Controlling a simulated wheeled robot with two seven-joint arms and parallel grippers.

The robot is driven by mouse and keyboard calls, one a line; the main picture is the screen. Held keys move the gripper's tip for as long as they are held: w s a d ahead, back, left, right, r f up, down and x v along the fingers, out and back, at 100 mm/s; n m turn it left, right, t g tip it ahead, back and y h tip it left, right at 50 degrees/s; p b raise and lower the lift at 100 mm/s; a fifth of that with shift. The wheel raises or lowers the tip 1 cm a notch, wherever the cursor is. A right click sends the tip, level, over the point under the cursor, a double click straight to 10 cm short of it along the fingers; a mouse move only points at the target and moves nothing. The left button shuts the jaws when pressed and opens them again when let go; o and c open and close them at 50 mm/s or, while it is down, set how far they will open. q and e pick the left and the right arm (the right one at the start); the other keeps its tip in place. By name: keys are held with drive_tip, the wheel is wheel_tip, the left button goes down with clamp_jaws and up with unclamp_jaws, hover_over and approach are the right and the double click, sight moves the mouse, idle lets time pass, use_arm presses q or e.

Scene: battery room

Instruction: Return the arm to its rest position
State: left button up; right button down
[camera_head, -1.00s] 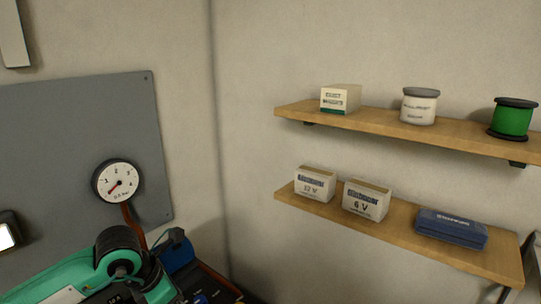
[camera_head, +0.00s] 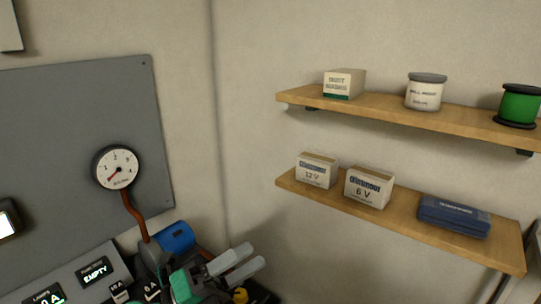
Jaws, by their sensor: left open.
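My left gripper (camera_head: 250,256) shows at the bottom of the head view, left of centre, with teal and dark arm parts behind it. Its two grey fingers point to the right and stand apart, with nothing seen between them. It is below the shelves and right of a blue cylinder (camera_head: 177,238). The rest of my left arm is cut off by the bottom edge. My right gripper is out of view.
A grey panel (camera_head: 60,130) with a round gauge (camera_head: 115,167) is at left. A lower shelf (camera_head: 405,222) holds two battery boxes and a blue case (camera_head: 454,216). An upper shelf (camera_head: 390,113) holds a box, a jar and a green spool. Labelled displays (camera_head: 95,271) sit at bottom left.

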use_arm(q)
drive_tip(key=w+a+f+n+t+y, duration=0.3)
drive_tip(key=a+n+t+y, duration=0.3)
drive_tip(key=n, duration=0.5)
drive_tip(key=w+a+f+n+t+y, duration=0.2)
drive_tip(key=a+n+t+y, duration=0.3)
drive_tip(key=n+t+y, duration=0.35)
drive_tip(key=s+a+f+n+g+y, duration=0.1)
drive_tip(key=a+f+n+g+y, duration=0.3)
drive_tip(key=f, duration=0.3)
drive_tip(key=s+a+f+n+g+y, duration=0.2)
drive_tip(key=f+n+g+y, duration=0.1)
drive_tip(key=f+n, duration=0.3)
drive_tip(key=s+a+f+n+g, duration=0.2)
drive_tip(key=s+f+n+g, duration=0.2)
drive_tip(key=s+f+g, duration=1.15)
drive_tip(key=s+f+t+b, duration=0.1)
drive_tip(key=s+f+b, duration=0.15)
drive_tip(key=f, duration=1.65)
drive_tip(key=s+f+t+b, duration=0.1)
drive_tip(key=s+f+b, duration=0.15)
drive_tip(key=f, duration=1.55)
drive_tip(key=s+a+f+g+b, duration=0.1)
drive_tip(key=s+a+f+b, duration=0.1)
drive_tip(key=s+f, duration=1.7)
wheel_tip(320, 180, down, 4)
drive_tip(key=shift+s+a+f+g+b, duration=0.15)
drive_tip(key=shift+a+f+g+b, duration=0.05)
drive_tip(key=shift+a+g+b, duration=0.15)
